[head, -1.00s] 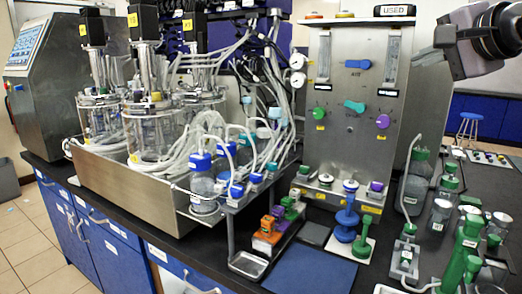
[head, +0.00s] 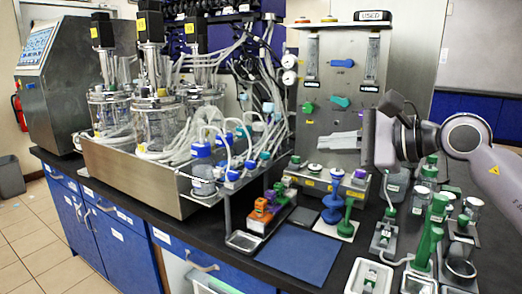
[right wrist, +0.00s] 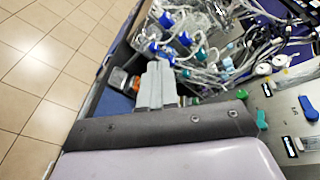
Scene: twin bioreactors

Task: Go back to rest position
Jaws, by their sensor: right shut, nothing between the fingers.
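My right gripper (head: 334,141) reaches in from the right in the head view. Its flat grey fingers are together with nothing between them and point left. They are in front of the lower part of the steel control panel (head: 320,105), above the bench; I cannot tell whether they touch the panel. In the right wrist view the closed fingers (right wrist: 156,86) point toward the bench and the tubing. My left gripper is in neither view.
Glass bioreactors (head: 153,123) with tubing stand in a steel tray (head: 130,178) at left. Blue and green handled tools (head: 332,208) and several bottles (head: 425,180) crowd the bench under and beside my right arm. A blue mat (head: 300,253) lies clear at the front.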

